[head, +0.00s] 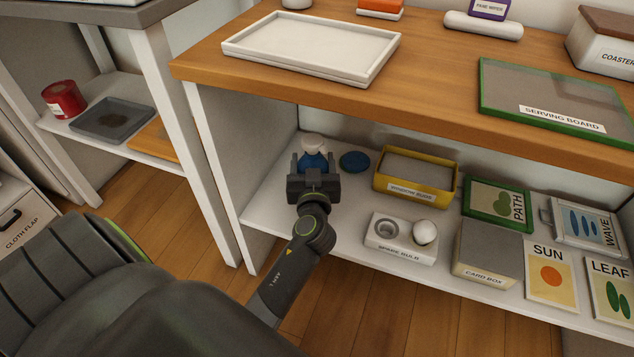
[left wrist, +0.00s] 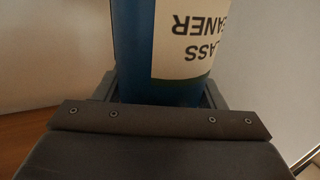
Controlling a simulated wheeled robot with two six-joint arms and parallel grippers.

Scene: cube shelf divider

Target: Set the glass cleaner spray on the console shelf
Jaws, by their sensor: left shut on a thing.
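The glass cleaner spray (head: 313,158) is a blue bottle with a white top, at the left end of the console shelf (head: 262,196), the lower white board under the wooden top. My left gripper (head: 313,168) is shut on it and hides its lower part in the head view. In the left wrist view the blue bottle (left wrist: 133,50) stands between the fingers, its label reading upside down. I cannot tell whether its base touches the shelf. My right gripper is not in view.
A blue disc (head: 355,161) lies just right of the bottle. Beyond it are a yellow window bugs box (head: 415,189), a white spare bulb holder (head: 401,246) and a card box (head: 488,262). The wooden top (head: 430,75) overhangs the shelf; a white side panel (head: 222,165) closes its left.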

